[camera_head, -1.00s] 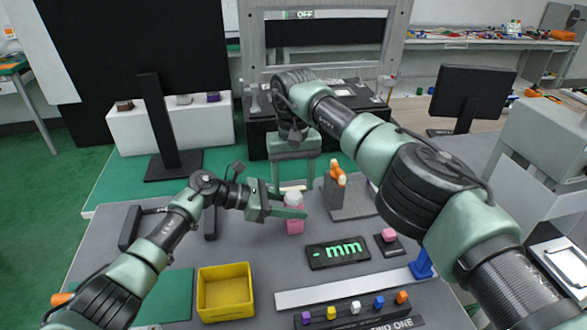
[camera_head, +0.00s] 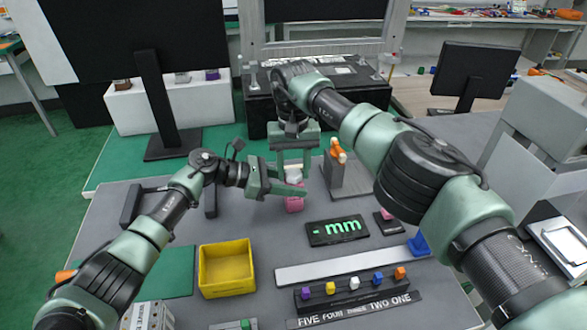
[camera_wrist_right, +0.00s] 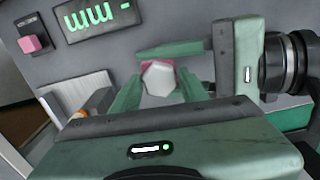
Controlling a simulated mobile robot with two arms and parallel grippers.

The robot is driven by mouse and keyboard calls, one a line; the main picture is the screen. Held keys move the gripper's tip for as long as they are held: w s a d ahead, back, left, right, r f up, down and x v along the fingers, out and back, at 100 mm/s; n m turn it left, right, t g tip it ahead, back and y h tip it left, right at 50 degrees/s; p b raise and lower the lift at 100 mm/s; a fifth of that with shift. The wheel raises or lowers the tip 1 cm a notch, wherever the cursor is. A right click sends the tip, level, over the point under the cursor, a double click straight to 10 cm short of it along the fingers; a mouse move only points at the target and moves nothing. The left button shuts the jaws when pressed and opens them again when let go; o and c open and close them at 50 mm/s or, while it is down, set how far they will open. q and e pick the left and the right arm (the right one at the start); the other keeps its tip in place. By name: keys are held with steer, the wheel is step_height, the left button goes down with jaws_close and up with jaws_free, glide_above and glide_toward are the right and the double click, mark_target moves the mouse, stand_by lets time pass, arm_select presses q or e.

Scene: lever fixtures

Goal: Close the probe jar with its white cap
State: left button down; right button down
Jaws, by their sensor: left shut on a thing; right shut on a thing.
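The pink probe jar (camera_head: 294,204) stands upright on the grey table in the head view. My left gripper (camera_head: 289,190) comes in from the left and is shut on the jar. The white cap (camera_head: 293,175) is directly over the jar's mouth. My right gripper (camera_head: 293,170) points down from above and is shut on the cap, one finger on each side. In the right wrist view the cap (camera_wrist_right: 163,79) shows as a white faceted shape between the green fingers, with a little pink jar (camera_wrist_right: 146,66) behind it. Whether the cap is fully seated is hidden.
A yellow bin (camera_head: 226,268) stands front left. A black display reading "- mm" (camera_head: 337,230) lies right of the jar. A grey stand with an orange part (camera_head: 338,152) is close behind right. A row of coloured cubes (camera_head: 354,287) lies at the front. A pink block (camera_head: 386,214) sits at right.

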steer(key=shift+m, duration=1.2)
steer(key=c, duration=0.8)
jaws_free()
steer(key=shift+o, duration=0.2)
steer(key=shift+r, duration=0.1)
steer(key=shift+r, duration=2.2)
steer(key=o, duration=0.6)
steer(key=shift+c, duration=0.2)
steer(key=shift+r, duration=0.1)
